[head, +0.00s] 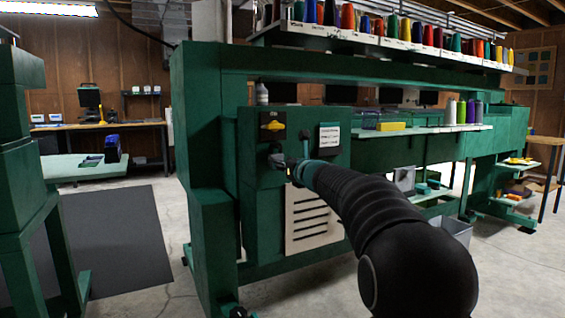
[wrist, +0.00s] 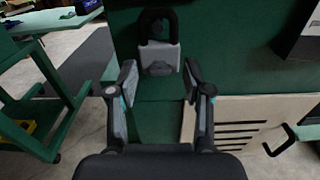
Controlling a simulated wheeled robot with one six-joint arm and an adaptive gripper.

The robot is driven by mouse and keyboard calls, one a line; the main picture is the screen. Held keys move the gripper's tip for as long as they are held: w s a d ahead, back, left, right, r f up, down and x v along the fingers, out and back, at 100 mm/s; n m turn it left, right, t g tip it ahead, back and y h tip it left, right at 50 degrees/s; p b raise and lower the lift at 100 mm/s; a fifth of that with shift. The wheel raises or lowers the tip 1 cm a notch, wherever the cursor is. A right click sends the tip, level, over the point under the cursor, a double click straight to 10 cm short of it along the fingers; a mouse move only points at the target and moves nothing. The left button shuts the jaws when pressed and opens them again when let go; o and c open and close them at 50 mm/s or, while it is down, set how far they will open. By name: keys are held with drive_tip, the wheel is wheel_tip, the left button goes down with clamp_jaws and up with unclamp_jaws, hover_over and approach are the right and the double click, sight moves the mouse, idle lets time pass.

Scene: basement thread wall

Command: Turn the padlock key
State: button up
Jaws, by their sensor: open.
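The padlock (wrist: 160,59) shows at the top middle of the wrist view, with a grey body and a thick dark shackle above it, against a green panel. A darker patch shows within its outline, but I cannot make out a key. My gripper (wrist: 160,82) is open and empty, with one finger on each side below the padlock. The fingers look apart from it. In the head view my gripper (head: 284,163) is in front of the green machine cabinet, below a yellow switch. It is too small and dark there to separate padlock from fingers.
The yellow rotary switch (head: 272,126) sits on a black plate above my gripper. A white label (head: 329,136) is to its right. A pale slotted vent panel (head: 314,214) is below. Another green frame (head: 25,180) stands at left, with open floor between.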

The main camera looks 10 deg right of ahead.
drive_tip(key=shift+w, duration=0.1)
clamp_jaws()
drive_tip(key=shift+m, duration=0.3)
drive_tip(key=m+p, duration=0.1)
drive_tip(key=m, duration=0.2)
drive_tip(key=shift+r+m+p, duration=0.15)
drive_tip(key=shift+m+p, duration=0.15)
drive_tip(key=shift+p, duration=0.05)
drive_tip(key=m+p, duration=0.1)
drive_tip(key=m, duration=0.2)
drive_tip(key=shift+m+p, duration=0.3)
drive_tip(key=shift+p, duration=0.05)
drive_tip(key=m+p, duration=0.2)
drive_tip(key=m, duration=0.3)
drive_tip(key=shift+p, duration=0.35)
drive_tip(key=shift+m+p, duration=0.9)
drive_tip(key=shift+m, duration=1)
